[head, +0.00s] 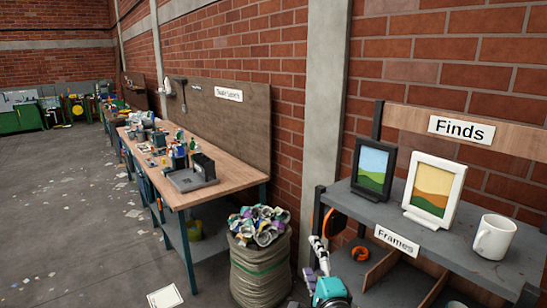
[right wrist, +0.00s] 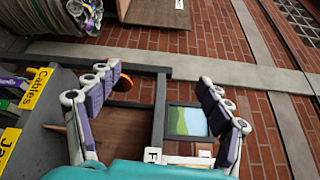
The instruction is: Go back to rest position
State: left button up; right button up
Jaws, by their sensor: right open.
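My right gripper (head: 318,262) is low in the head view, left of the grey shelf, with its teal body at the bottom edge. In the right wrist view its two purple-padded fingers (right wrist: 160,75) are spread apart with nothing between them. The shelf unit (head: 465,262) carries a dark picture frame (head: 374,167), a white picture frame (head: 432,190) and a white mug (head: 494,237). My left gripper is not in view.
A full sack (head: 258,272) stands left of the gripper. Beyond it is a long workbench (head: 232,178) with tools. An orange coil (head: 334,222) hangs at the shelf's left side. A concrete pillar (head: 325,120) rises behind. Open floor (head: 80,220) lies left, with scattered paper.

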jog(key=s+f+n+g+y+b, duration=0.1)
jog(key=s+f+n+g+b, duration=0.2)
jog(key=s+f+n+g, duration=0.6)
jog(key=s+d+f+n+h, duration=0.2)
jog(key=s+d+f+n, duration=0.2)
jog(key=s, duration=0.3)
jog(key=s+d+f+n+g+h+b, duration=0.1)
jog(key=s+d+f+n, duration=0.3)
jog(key=s+f, duration=0.3)
jog(key=shift+g+h, duration=0.3)
jog(key=shift+h, duration=0.1)
